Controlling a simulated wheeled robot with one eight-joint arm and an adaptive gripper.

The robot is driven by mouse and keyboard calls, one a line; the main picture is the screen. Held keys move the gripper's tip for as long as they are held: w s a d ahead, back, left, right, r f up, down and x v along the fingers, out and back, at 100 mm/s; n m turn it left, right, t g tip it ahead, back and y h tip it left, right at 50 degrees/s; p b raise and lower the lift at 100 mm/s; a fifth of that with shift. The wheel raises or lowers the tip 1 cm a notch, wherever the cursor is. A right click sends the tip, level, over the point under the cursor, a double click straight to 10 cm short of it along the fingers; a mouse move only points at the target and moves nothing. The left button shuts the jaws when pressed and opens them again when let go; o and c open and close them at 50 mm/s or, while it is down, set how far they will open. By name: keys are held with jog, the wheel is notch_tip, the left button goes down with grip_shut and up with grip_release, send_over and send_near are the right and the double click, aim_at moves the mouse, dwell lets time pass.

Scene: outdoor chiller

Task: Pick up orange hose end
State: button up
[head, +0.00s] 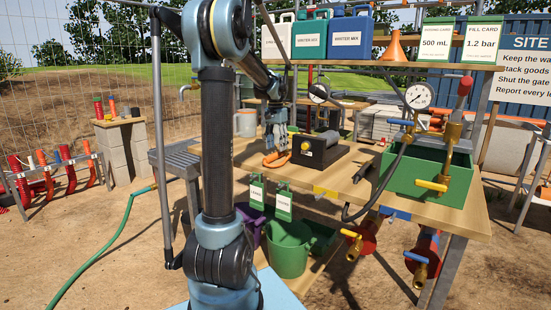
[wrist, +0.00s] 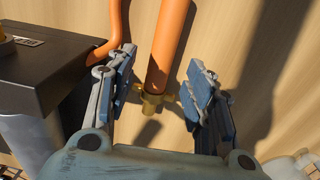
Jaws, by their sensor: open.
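The orange hose end (wrist: 168,45) lies on the wooden bench and has a brass fitting (wrist: 152,101) at its tip. In the wrist view my gripper (wrist: 160,84) is open, with one blue-grey finger on each side of the hose end and visible gaps between. I cannot tell how far above the bench the fingertips are. In the head view my gripper (head: 275,138) points down just above the orange hose (head: 277,160). The brass tip is not clearly visible there.
A black box-shaped pump (head: 318,152) stands right beside the hose; its dark housing (wrist: 45,70) is close to the left finger. A green tray (head: 430,178) with brass valves and a gauge (head: 418,96) stands further right. Jugs (head: 350,38) stand on the shelf above.

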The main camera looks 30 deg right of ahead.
jog(key=shift+d+f, duration=0.1)
jog(key=shift+f, duration=2)
grip_shut()
jog(key=shift+r, duration=0.1)
notch_tip(320, 180, up, 10)
